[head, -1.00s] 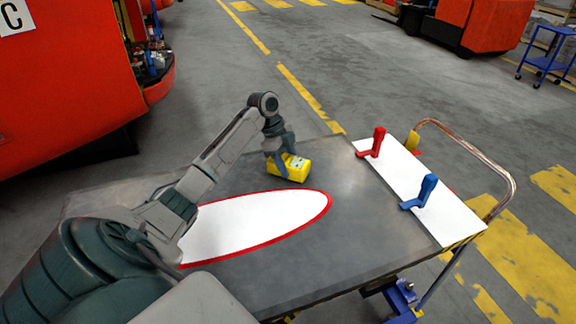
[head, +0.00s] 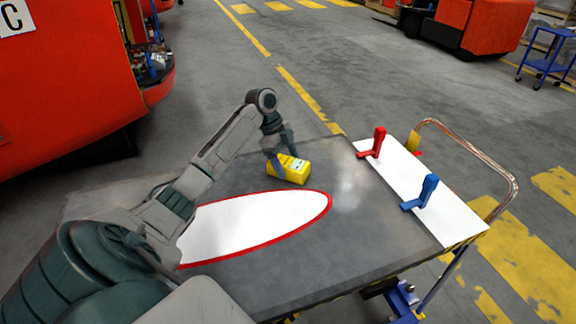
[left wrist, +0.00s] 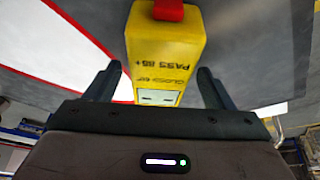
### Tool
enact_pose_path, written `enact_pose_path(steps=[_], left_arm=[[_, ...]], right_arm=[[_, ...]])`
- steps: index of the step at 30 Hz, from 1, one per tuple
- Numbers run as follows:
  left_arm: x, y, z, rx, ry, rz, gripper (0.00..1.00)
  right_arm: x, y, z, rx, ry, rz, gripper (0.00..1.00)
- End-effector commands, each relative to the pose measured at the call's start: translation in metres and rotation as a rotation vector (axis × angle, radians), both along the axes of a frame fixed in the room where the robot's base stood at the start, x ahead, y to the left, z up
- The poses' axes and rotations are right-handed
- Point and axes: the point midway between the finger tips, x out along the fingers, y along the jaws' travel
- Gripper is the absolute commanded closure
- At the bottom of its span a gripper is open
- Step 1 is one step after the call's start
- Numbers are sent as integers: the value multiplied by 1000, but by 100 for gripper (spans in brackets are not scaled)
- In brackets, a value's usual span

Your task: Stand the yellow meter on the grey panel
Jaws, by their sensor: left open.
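The yellow meter (head: 289,169) lies on the dark grey panel (head: 330,258), near its far edge, just beyond the white, red-rimmed oval. My left gripper (head: 279,160) is at the meter, with its fingers open. In the left wrist view the meter (left wrist: 165,48) shows yellow with dark lettering, a red part at its far end and a small pale display at its near end. The open left fingers (left wrist: 158,88) stand on either side of the near end, with visible gaps. My right gripper is not in view.
A white, red-rimmed oval (head: 262,220) covers the panel's middle. A white strip (head: 432,205) at the right holds a red tool (head: 375,143) and a blue tool (head: 424,191). A curved cart handle (head: 490,165) rises beyond it. The panel's front right is clear.

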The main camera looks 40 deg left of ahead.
Motion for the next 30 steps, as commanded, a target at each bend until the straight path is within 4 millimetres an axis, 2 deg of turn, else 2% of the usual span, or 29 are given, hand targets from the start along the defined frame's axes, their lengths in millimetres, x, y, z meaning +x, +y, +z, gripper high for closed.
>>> enact_pose_path(steps=[3, 12, 14, 19, 30], left_arm=[[-2, 10, 20, 4, -5, 1, 24], [-9, 32, 78, 1, -6, 1, 24], [-10, 34, 91, 1, -2, 1, 24], [-12, 38, 99, 0, -1, 0, 24], [-12, 39, 98, -1, -1, 4, 24]], right_arm=[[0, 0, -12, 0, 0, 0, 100], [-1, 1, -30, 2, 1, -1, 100], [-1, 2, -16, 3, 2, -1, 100], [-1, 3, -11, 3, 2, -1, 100], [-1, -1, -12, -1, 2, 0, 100]])
